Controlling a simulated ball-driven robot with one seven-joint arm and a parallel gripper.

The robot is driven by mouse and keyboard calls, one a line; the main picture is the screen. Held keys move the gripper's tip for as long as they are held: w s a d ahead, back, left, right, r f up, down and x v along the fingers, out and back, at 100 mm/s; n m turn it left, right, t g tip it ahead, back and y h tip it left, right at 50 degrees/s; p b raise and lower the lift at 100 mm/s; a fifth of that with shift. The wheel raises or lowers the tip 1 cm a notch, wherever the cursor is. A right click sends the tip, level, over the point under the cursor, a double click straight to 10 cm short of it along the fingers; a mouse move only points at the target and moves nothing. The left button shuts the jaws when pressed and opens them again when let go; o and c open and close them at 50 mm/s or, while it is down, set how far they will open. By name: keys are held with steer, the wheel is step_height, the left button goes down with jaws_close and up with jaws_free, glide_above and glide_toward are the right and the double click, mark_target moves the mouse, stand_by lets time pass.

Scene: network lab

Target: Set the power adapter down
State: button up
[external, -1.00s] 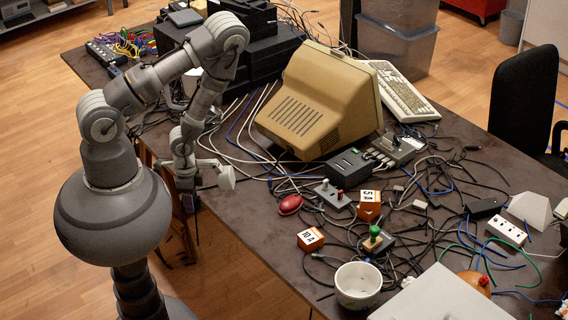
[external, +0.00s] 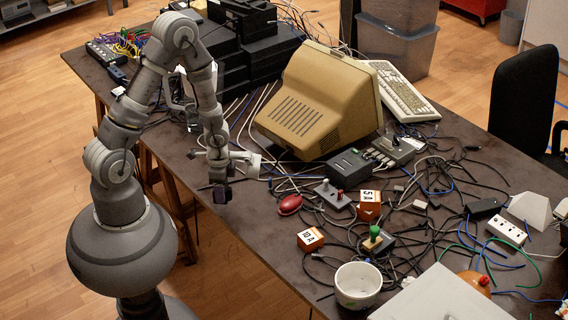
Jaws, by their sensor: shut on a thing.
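My gripper (external: 219,181) points down over the left front part of the dark table (external: 262,232). It is shut on a small dark block, the power adapter (external: 222,194), which hangs below my wrist. The adapter is small in the picture and its lower edge is hard to tell from the dark table, so I cannot tell whether it touches the tabletop. The red oval object (external: 290,205) lies to its right, apart from it.
Bare tabletop lies below and right of my gripper. Loose cables run behind it toward the beige monitor (external: 318,100). An orange numbered block (external: 310,239), a grey switch box (external: 332,194) and a white bowl (external: 357,286) stand further right. The table's front edge is close.

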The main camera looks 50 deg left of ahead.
steer(key=w, duration=0.4)
steer(key=shift+w+d+f, duration=0.15)
steer(key=shift+w, duration=0.2)
steer(key=shift+w+f+b, duration=0.1)
steer(key=shift+f+b, duration=1.1)
steer(key=shift+f, duration=0.55)
steer(key=shift+f, duration=0.15)
steer(key=o, duration=1.2)
steer(key=shift+c, duration=0.2)
